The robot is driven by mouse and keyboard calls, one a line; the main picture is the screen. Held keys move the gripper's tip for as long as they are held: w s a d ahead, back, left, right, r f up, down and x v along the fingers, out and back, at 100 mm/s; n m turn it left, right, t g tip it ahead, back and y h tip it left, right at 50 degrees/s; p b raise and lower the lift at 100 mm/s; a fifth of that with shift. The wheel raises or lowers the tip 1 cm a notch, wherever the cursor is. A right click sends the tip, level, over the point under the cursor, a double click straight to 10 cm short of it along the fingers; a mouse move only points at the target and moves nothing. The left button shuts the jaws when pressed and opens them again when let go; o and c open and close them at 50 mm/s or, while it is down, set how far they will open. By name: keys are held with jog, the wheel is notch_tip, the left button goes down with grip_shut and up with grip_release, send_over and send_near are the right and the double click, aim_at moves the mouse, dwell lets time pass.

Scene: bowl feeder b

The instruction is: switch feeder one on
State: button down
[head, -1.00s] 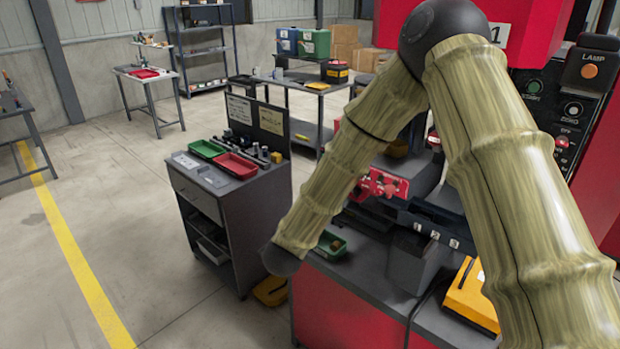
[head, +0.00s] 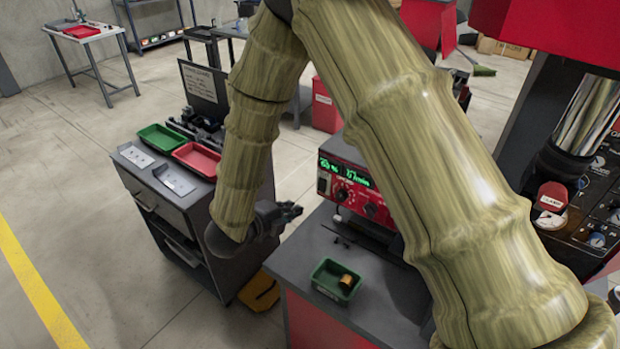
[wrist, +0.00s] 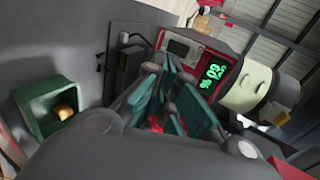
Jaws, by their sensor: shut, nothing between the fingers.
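A red control unit (head: 352,183) with green lit digits and knobs stands on the grey bench, partly behind my arm in the head view. It also shows in the wrist view (wrist: 228,45), tilted, beyond my fingers. I cannot read which feeder it belongs to, and no switch position can be made out. My gripper (head: 292,212) is shut and empty, left of the unit and apart from it in the head view. In the wrist view my gripper (wrist: 165,112) has its dark green fingers in front of the unit's lower part.
A small green tray (head: 323,283) with a brass part sits on the bench's front. A grey cabinet (head: 165,215) with green and red trays stands left. A press with a control panel (head: 600,190) stands right. Open floor lies at the left.

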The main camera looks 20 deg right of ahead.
jog(key=p, duration=0.4)
send_near(326, 192)
jog(key=f, duration=0.1)
jog(key=d+p, duration=0.1)
jog(key=d, duration=0.1)
jog(key=w+d+p, duration=0.1)
jog(key=d+p, duration=0.1)
jog(key=shift+w, duration=0.15)
jog(key=shift+w+f, duration=0.4)
jog(key=shift+w, duration=0.15)
jog(key=shift+w+d+f+h+b, duration=0.15)
jog(key=shift+w+f+h+b, duration=0.25)
jog(key=shift+b, duration=0.7)
jog(key=shift+s+r, duration=0.15)
jog(key=shift+r, duration=0.15)
